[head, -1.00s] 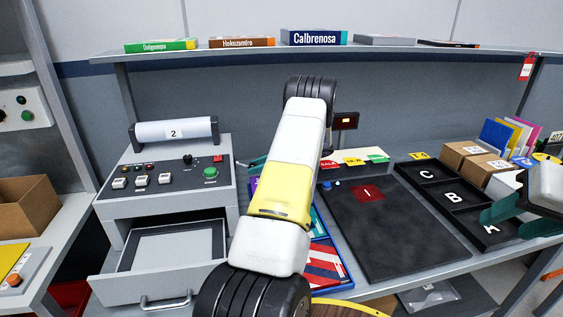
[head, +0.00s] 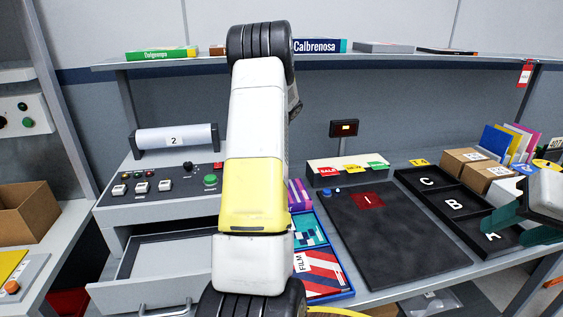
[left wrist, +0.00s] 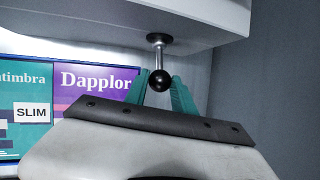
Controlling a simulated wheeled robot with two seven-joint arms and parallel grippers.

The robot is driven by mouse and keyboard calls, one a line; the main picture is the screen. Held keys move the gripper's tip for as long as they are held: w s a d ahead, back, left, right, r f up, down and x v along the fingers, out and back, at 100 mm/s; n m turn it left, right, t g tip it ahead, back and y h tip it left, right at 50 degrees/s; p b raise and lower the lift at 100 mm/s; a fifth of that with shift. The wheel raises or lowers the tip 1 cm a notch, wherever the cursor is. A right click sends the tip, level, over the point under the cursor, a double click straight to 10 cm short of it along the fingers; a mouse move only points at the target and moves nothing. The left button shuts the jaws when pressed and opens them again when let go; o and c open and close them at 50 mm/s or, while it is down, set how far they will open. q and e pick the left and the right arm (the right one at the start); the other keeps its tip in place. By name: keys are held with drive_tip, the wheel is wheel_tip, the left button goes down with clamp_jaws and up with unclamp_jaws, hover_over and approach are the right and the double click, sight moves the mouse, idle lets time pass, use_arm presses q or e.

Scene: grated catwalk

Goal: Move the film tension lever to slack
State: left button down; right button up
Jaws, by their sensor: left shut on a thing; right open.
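The lever (left wrist: 159,80) shows in the left wrist view as a black ball on a short metal rod, fixed by a dark round base to a pale grey surface above. My left gripper (left wrist: 161,88) has its teal fingers on either side of the ball and is shut on it. In the head view my left arm hides this gripper and the lever. The grey machine (head: 165,187) with a film roll (head: 175,139) marked 2 stands behind that arm. My right gripper (head: 515,225) is open and empty at the right, above the lettered tray.
The machine's drawer (head: 170,260) stands open. A blue tray (head: 335,296) with colourful flat items lies right of my left arm. A dark mat (head: 400,240) and a black tray (head: 440,185) marked C, B, A fill the table's right part. A shelf (head: 400,56) runs above.

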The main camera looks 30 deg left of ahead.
use_arm(q)
drive_tip(key=shift+s+a+r+t+h, duration=0.2)
drive_tip(key=shift+r+t+h, duration=0.2)
drive_tip(key=shift+h, duration=0.2)
drive_tip(key=c, duration=1.1)
unclamp_jaws()
drive_tip(key=shift+o, duration=0.2)
drive_tip(key=v, duration=0.7)
drive_tip(key=shift+r, duration=0.4)
drive_tip(key=shift+d, duration=0.2)
